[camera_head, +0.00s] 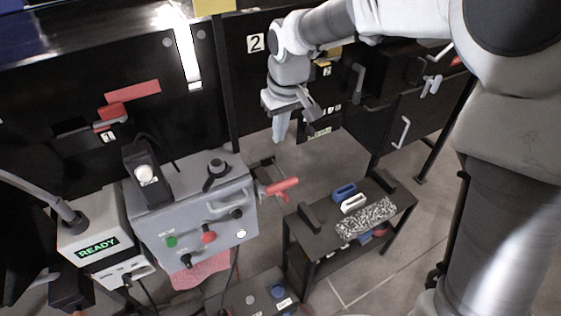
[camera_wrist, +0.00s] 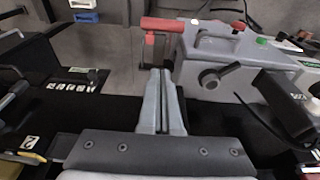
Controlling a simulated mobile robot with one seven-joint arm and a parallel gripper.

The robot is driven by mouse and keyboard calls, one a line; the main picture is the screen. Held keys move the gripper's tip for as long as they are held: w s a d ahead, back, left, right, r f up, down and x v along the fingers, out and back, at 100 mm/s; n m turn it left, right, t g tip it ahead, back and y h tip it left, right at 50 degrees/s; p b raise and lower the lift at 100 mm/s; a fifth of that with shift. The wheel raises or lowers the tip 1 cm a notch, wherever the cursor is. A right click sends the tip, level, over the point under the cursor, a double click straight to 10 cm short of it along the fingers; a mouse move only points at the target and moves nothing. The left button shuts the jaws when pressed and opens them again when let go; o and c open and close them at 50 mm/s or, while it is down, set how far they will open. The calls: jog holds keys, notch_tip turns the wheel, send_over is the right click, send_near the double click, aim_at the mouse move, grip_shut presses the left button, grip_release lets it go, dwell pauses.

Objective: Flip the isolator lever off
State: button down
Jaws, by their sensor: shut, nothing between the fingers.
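A red-handled lever (camera_head: 281,186) sticks out from the right side of the grey control box (camera_head: 200,205). I take it for the isolator lever. In the wrist view its red handle (camera_wrist: 163,24) lies level beyond my fingertips, left of the grey box (camera_wrist: 240,50). My gripper (camera_head: 281,138) points down, above and behind the lever, in front of the black cabinets. Its fingers are together and empty, and they show in the wrist view (camera_wrist: 161,75). A gap lies between the fingertips and the lever. The lever's pivot is hard to make out.
A READY display unit (camera_head: 97,247) stands left of the box. A black cabinet (camera_head: 60,95) with a red bar and a label 1 is behind. A low dark table (camera_head: 300,240) with blue and white holders stands at right. Cabinets with handles (camera_head: 402,132) stand behind my arm.

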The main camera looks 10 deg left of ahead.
notch_tip(320, 180, down, 13)
jog(key=shift+s+d+r, duration=0.1)
dwell(0.4)
jog(key=shift+f, duration=0.2)
